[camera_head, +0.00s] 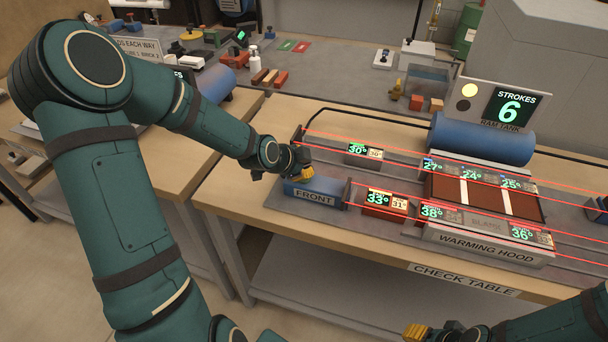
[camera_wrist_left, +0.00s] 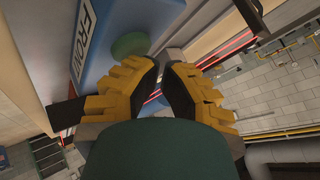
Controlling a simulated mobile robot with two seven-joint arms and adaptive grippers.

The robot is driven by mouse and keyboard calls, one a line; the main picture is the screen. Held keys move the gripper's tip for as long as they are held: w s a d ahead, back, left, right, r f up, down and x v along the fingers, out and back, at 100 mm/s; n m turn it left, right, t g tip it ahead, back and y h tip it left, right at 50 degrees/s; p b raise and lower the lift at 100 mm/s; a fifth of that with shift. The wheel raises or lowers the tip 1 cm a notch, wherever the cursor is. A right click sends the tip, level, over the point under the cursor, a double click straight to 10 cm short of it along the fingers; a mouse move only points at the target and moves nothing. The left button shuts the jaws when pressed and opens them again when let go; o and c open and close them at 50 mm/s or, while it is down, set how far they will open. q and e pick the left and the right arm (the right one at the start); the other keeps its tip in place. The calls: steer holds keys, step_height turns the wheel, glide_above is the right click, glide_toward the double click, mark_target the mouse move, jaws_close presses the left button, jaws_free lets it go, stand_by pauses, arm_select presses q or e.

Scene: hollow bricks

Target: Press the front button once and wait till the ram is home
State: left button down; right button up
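The blue block labelled FRONT (camera_head: 315,198) lies at the near left end of the track on the check table. The green front button (camera_wrist_left: 130,44) shows on that block in the left wrist view; in the head view my gripper hides it. My left gripper (camera_head: 303,172) is over the FRONT block, its yellow fingers (camera_wrist_left: 161,68) pointing at the button and their tips almost together, with nothing held. I cannot tell whether they touch the button. My right gripper (camera_head: 418,332) is partly in view at the bottom edge, its opening unclear. The ram's position is not clear.
The blue ram tank (camera_head: 482,140) stands behind the warming hood (camera_head: 485,247). The panel (camera_head: 508,108) reads STROKES 6, with a pale yellow lamp above a dark one. Bricks with temperature displays, such as the 33° brick (camera_head: 385,204), sit along the red-lined tracks.

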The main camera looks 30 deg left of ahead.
arm_select(q)
steer(key=shift+r+p, duration=0.7)
steer(key=shift+r, duration=0.2)
steer(key=shift+r, duration=0.1)
step_height(320, 180, up, 5)
steer(key=p, duration=0.4)
stand_by(0.4)
